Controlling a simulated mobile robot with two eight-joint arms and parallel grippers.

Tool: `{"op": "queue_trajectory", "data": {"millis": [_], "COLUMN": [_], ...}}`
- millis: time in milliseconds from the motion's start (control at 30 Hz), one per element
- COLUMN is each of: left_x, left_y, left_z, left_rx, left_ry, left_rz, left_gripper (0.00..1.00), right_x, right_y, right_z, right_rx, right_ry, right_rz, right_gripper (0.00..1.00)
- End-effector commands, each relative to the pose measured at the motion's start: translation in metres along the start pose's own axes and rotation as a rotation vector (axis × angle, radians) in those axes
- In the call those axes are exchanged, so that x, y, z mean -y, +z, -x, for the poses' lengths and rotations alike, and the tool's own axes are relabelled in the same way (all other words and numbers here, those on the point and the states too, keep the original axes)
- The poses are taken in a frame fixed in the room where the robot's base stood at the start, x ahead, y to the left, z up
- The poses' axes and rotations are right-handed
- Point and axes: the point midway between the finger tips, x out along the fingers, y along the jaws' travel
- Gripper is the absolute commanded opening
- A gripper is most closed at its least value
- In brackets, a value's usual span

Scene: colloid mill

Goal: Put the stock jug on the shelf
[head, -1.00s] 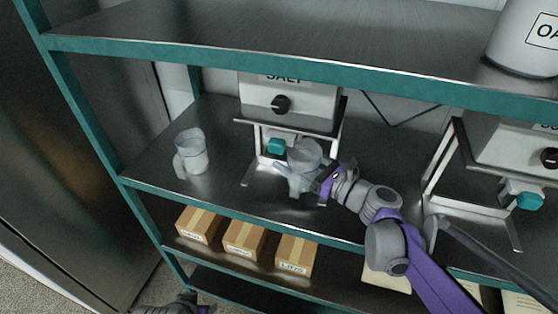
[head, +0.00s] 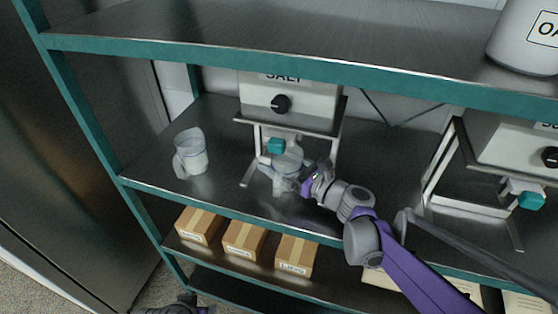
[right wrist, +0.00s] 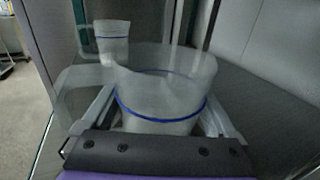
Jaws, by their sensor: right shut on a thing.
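My right gripper (head: 297,181) is shut on a clear jug (head: 288,160) with a blue line around it, in front of the salt dispenser. In the right wrist view the same jug (right wrist: 165,95) sits between the two fingers. I cannot tell whether its base touches the shelf. A second, similar clear jug (head: 191,157) stands upright on the middle shelf (head: 235,193) to the left. It also shows behind the held jug in the right wrist view (right wrist: 113,45). Part of my left arm shows at the bottom edge; its jaws are out of frame.
The salt dispenser (head: 290,100) stands on a metal stand with a teal spout (head: 276,146) close to the held jug. Another dispenser (head: 515,145) is at right. Several cardboard boxes (head: 245,240) are on the lower shelf. Bare shelf lies between the two jugs.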

Motion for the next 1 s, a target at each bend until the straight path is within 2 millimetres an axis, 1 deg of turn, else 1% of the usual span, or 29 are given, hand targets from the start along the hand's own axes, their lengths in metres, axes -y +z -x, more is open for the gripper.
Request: {"op": "queue_trajectory", "data": {"millis": [33,67,267,367,400,467,567,800,900,1000], "left_x": [0.0,0.0,0.0,0.0,0.0,0.0,0.0,0.0,0.0,0.0], "left_y": [0.001,0.001,0.0,-0.001,-0.001,-0.001,0.0,0.001,0.001,0.001], "left_z": [-0.001,-0.001,-0.001,0.002,0.002,0.001,0.0,-0.001,-0.002,-0.002], "left_rx": [0.0,0.0,0.0,-0.001,-0.001,0.0,0.0,0.0,0.001,0.001], "left_ry": [0.0,0.0,0.0,0.0,0.0,0.0,0.0,0.0,0.0,0.0], "left_rz": [0.0,0.0,0.0,0.0,0.0,0.0,0.0,0.0,0.0,0.0], "left_gripper": [0.5,0.5,0.5,0.5,0.5,0.5,0.5,0.5,0.5,0.5], "right_x": [0.0,0.0,0.0,0.0,0.0,0.001,0.001,0.002,0.001,0.001], "right_y": [-0.002,-0.001,-0.001,0.003,0.003,0.003,0.002,0.002,0.002,0.002], "right_z": [0.0,0.0,0.0,0.0,0.003,0.011,0.03,0.083,0.1,0.112], "right_rx": [0.0,0.0,0.0,0.0,0.0,0.0,-0.001,0.0,0.0,0.0], "right_ry": [0.0,0.0,0.0,0.0,-0.001,-0.003,-0.005,-0.006,-0.004,-0.003], "right_rz": [0.0,0.0,0.0,0.0,0.0,0.0,0.001,0.0,0.0,0.0], "right_gripper": [0.96,1.0,1.0,1.0,1.0,1.0,1.0,1.0,1.0,1.0]}}
